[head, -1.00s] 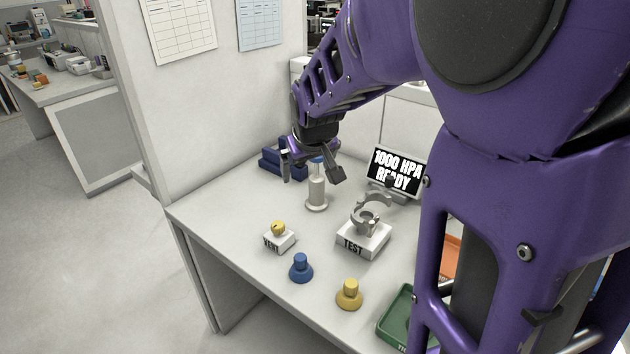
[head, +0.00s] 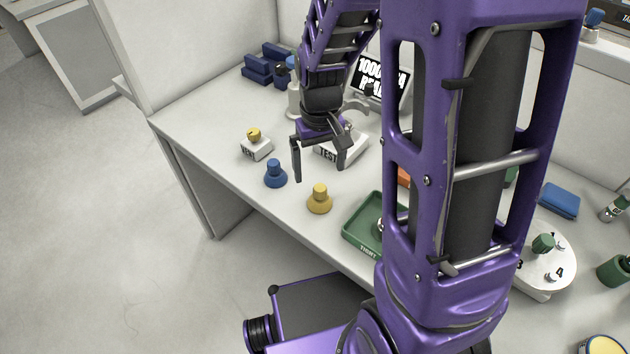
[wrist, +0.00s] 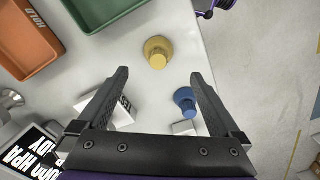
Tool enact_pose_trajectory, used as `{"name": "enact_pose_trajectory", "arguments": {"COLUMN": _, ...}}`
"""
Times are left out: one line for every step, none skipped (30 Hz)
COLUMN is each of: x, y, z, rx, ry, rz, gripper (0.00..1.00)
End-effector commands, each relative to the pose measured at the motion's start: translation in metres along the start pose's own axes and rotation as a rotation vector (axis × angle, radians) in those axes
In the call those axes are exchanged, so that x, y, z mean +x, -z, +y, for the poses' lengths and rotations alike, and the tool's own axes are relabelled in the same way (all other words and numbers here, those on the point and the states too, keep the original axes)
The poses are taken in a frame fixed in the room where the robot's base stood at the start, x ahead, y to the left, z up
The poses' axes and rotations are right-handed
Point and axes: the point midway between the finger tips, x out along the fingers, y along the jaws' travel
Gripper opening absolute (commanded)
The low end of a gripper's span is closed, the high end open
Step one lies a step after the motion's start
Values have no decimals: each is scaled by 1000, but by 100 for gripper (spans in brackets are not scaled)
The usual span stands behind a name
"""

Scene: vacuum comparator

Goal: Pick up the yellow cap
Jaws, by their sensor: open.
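The yellow cap (head: 319,199) stands upright on the table near its front edge, with a narrow top on a wide flared base. It also shows in the wrist view (wrist: 157,52), ahead of the fingertips and between their lines. My gripper (head: 321,174) is open and empty. It hangs above the table behind the yellow cap, apart from it. The blue cap (head: 275,173) stands to the left of the yellow one. In the wrist view the blue cap (wrist: 185,100) is close by the right finger.
A green tray (head: 347,236) is right of the yellow cap. The TEST block (head: 327,152) is partly hidden behind my gripper. A small white block (head: 257,150) with a yellow-topped piece stands at left. An orange tray (wrist: 28,50) shows in the wrist view.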

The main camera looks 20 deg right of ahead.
Motion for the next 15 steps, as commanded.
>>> {"name": "enact_pose_trajectory", "arguments": {"x": 14, "y": -1, "z": 0, "rx": 0, "ry": 0, "rz": -5, "gripper": 100}}
{"name": "enact_pose_trajectory", "arguments": {"x": 20, "y": 0, "z": 0, "rx": 1, "ry": 0, "rz": -4, "gripper": 100}}
{"name": "enact_pose_trajectory", "arguments": {"x": 27, "y": -1, "z": 0, "rx": 1, "ry": 0, "rz": -4, "gripper": 100}}
{"name": "enact_pose_trajectory", "arguments": {"x": 32, "y": -1, "z": 0, "rx": 1, "ry": 0, "rz": -3, "gripper": 100}}
{"name": "enact_pose_trajectory", "arguments": {"x": 37, "y": -1, "z": 0, "rx": 1, "ry": 0, "rz": -3, "gripper": 100}}
{"name": "enact_pose_trajectory", "arguments": {"x": 41, "y": 0, "z": 0, "rx": 1, "ry": 0, "rz": -1, "gripper": 100}}
{"name": "enact_pose_trajectory", "arguments": {"x": 44, "y": 0, "z": 0, "rx": 1, "ry": 0, "rz": -1, "gripper": 100}}
{"name": "enact_pose_trajectory", "arguments": {"x": 47, "y": 0, "z": 0, "rx": 1, "ry": 0, "rz": -2, "gripper": 100}}
{"name": "enact_pose_trajectory", "arguments": {"x": 49, "y": 0, "z": 0, "rx": 0, "ry": 0, "rz": 0, "gripper": 100}}
{"name": "enact_pose_trajectory", "arguments": {"x": 50, "y": 0, "z": 0, "rx": 0, "ry": 0, "rz": 1, "gripper": 100}}
{"name": "enact_pose_trajectory", "arguments": {"x": 51, "y": 0, "z": 0, "rx": 0, "ry": 0, "rz": 2, "gripper": 100}}
{"name": "enact_pose_trajectory", "arguments": {"x": 54, "y": 0, "z": 0, "rx": 0, "ry": 0, "rz": 1, "gripper": 100}}
{"name": "enact_pose_trajectory", "arguments": {"x": 56, "y": 0, "z": 0, "rx": 0, "ry": 0, "rz": 0, "gripper": 100}}
{"name": "enact_pose_trajectory", "arguments": {"x": 60, "y": 0, "z": 1, "rx": 0, "ry": 0, "rz": -1, "gripper": 100}}
{"name": "enact_pose_trajectory", "arguments": {"x": 66, "y": 0, "z": 1, "rx": 0, "ry": 0, "rz": -2, "gripper": 100}}
